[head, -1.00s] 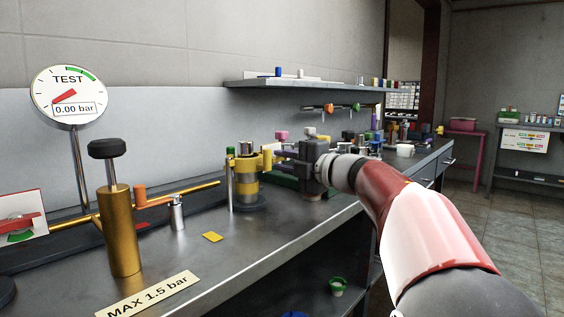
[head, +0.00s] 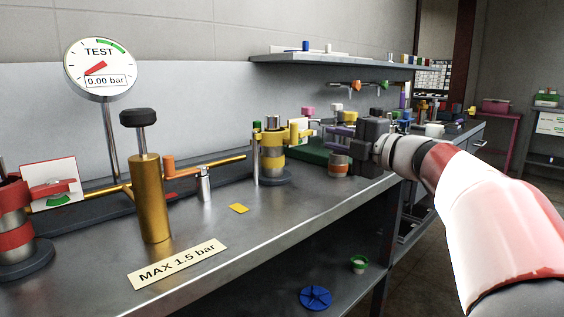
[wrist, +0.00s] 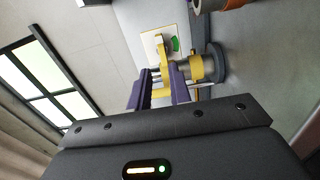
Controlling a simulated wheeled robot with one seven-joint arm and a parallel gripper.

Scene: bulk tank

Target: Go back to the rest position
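My gripper (head: 328,134) is over the back part of the bench, to the right of a yellow-banded fitting (head: 272,155) with a yellow handle. In the wrist view, my gripper's two purple fingers (wrist: 160,92) stand apart, with parts of the yellow fitting (wrist: 196,68) showing beyond and between them. I see nothing held. In the head view, a small gap seems to separate the fingertips from the yellow handle. An orange-banded fitting (head: 339,166) stands just below my gripper, partly hidden by it.
The metal bench (head: 300,212) carries a brass pump (head: 150,200), a TEST gauge (head: 101,69) reading 0.00 bar, a yellow tag (head: 238,208) and a red-banded fitting (head: 14,236) at the left. A shelf (head: 340,62) hangs above. A blue wheel (head: 315,298) and a green cup (head: 358,263) are below.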

